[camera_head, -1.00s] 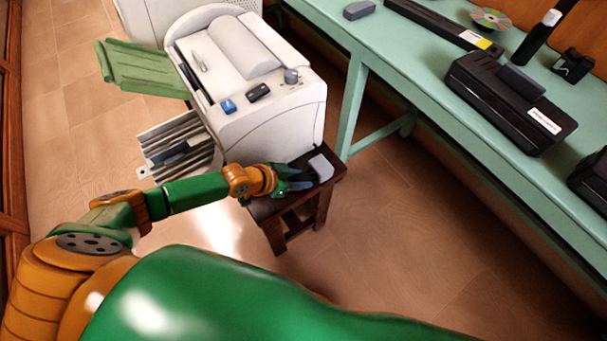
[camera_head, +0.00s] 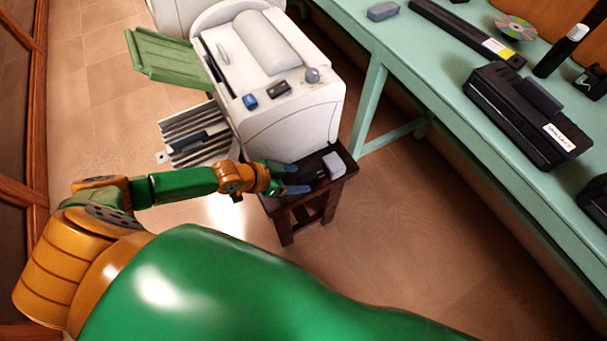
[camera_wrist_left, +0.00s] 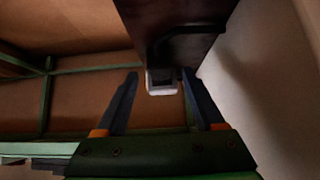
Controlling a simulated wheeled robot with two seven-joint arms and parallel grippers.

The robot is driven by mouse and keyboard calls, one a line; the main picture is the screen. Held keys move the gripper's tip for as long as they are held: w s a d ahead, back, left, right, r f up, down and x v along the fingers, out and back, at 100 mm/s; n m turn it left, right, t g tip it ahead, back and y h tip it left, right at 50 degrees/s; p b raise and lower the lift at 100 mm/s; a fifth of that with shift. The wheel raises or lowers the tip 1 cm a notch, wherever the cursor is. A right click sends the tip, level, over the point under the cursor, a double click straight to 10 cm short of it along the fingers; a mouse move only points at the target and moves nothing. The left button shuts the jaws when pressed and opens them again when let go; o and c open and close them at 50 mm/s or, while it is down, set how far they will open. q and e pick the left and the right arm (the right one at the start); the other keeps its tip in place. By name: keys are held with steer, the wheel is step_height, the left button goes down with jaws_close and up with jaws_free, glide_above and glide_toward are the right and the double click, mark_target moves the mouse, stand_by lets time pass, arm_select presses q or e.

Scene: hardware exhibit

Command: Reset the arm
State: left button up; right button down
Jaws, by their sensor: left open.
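My left gripper (camera_head: 304,177) reaches in from the left over the small dark stool (camera_head: 342,187). Its two blue-grey fingers are spread apart with nothing held between them. A light grey block (camera_head: 334,165) sits on the stool top, just beyond the fingertips and apart from them. In the left wrist view, the open fingers (camera_wrist_left: 160,75) frame a pale block end (camera_wrist_left: 162,89) beside the dark stool surface (camera_wrist_left: 175,15). My right gripper is not in view.
A white printer (camera_head: 290,125) with a green tray (camera_head: 168,57) stands right behind the gripper. A blue button (camera_head: 250,101) is on its top. A green table (camera_head: 440,75) at the right carries black devices (camera_head: 520,115). Open floor lies in front of the stool.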

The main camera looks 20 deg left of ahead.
arm_select(q)
steer(key=v, duration=0.3)
steer(key=shift+s+a+r+p, duration=0.1)
steer(key=shift+s+r+p, duration=0.05)
steer(key=shift+r+p, duration=0.15)
steer(key=shift+f, duration=0.1)
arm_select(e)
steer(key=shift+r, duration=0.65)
